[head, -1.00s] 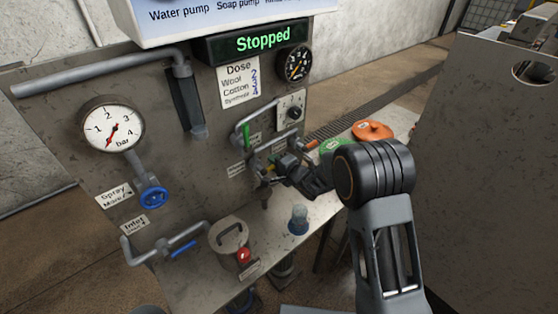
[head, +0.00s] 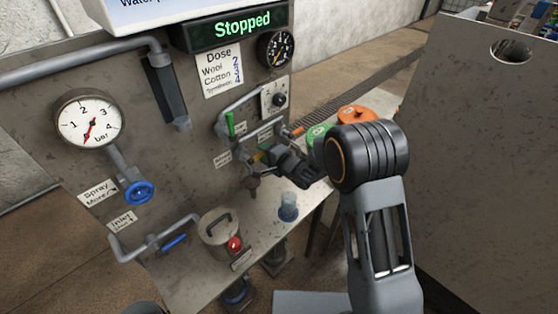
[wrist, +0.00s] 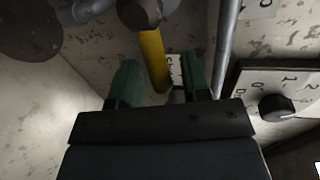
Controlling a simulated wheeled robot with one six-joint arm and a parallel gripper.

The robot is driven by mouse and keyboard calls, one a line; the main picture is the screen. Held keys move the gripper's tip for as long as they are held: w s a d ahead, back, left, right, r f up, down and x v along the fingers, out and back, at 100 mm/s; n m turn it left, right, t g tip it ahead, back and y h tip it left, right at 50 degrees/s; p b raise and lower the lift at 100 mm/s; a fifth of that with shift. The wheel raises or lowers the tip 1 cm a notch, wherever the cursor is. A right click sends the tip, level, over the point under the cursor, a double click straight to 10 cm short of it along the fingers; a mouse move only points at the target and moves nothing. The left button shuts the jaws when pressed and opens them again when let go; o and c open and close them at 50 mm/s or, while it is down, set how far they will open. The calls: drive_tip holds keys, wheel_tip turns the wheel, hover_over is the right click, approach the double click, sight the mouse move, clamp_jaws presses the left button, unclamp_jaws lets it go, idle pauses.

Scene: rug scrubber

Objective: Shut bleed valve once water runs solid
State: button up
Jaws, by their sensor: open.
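A yellow lever (wrist: 153,60) hangs from a dark round pipe fitting (wrist: 140,12) in the wrist view. I cannot read a label that names it as the bleed valve. My gripper (wrist: 160,83) is open, with one green fingertip on each side of the lever's lower end. I see no firm contact on either side. In the head view my gripper is by the panel's lower right pipework, and my arm hides part of it. A small dark spout (head: 252,184) points down there, above a bluish clear cup (head: 288,207). No running water is visible.
The display (head: 242,24) reads "Stopped". A pressure gauge (head: 89,120), a blue wheel valve (head: 138,192), a green-handled valve (head: 229,123) and a lidded pot (head: 222,236) crowd the panel. A knob (wrist: 279,107) and a vertical pipe (wrist: 226,45) stand right of my gripper.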

drive_tip(key=v, duration=1.1)
drive_tip(key=shift+s+d+r, duration=0.15)
drive_tip(key=shift+s+d, duration=0.05)
drive_tip(key=shift+d, duration=0.1)
drive_tip(key=p+v, duration=0.3)
drive_tip(key=v, duration=0.6)
